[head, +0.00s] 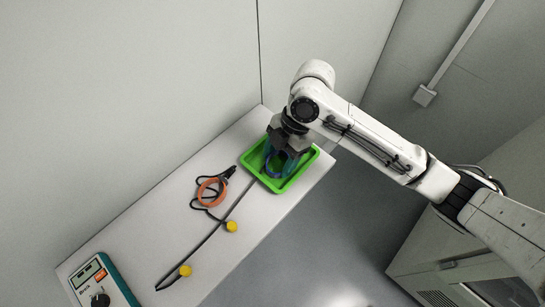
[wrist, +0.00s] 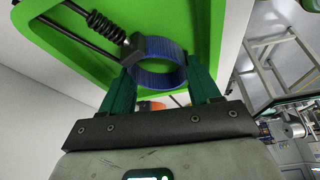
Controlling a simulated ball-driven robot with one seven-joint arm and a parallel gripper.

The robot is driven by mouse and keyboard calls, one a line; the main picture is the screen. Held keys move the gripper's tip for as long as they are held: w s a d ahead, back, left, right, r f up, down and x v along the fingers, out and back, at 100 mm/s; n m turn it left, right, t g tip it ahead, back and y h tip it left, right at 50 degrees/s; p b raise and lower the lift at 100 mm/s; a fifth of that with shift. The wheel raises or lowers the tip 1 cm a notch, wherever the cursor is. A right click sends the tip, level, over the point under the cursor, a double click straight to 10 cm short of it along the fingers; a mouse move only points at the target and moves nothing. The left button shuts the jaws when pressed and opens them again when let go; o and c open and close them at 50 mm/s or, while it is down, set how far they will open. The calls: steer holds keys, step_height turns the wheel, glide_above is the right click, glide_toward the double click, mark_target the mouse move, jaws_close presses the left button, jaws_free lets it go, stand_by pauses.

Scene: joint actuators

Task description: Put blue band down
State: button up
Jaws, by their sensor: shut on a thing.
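The blue band (wrist: 163,72) is a ring with a dark block on its side and a black coiled cable sleeve running from it. My gripper (wrist: 162,82) is shut on the band, with its teal fingers on either side. In the head view my gripper (head: 286,152) points down over the green tray (head: 296,178) at the far end of the white bench, and the blue band (head: 277,165) shows within the tray's outline. The arm and fingers hide part of the tray. I cannot tell whether the band touches the tray floor.
An orange band (head: 211,193) with black cable lies on the bench left of the tray. Two yellow plugs (head: 232,226) are on a cable nearer the front edge. A teal and white meter (head: 101,284) stands at the lower left. The bench between is mostly clear; a wall rises behind.

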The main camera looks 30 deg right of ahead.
steer(key=shift+a+f, duration=0.1)
steer(key=shift+f, duration=0.05)
steer(key=o, duration=0.7)
steer(key=shift+o, duration=0.2)
steer(key=shift+r, duration=0.2)
steer(key=s+b+v, duration=0.1)
steer(key=v, duration=1.1)
steer(key=shift+w+b, duration=0.4)
steer(key=shift+w, duration=0.05)
steer(key=shift+s, duration=0.1)
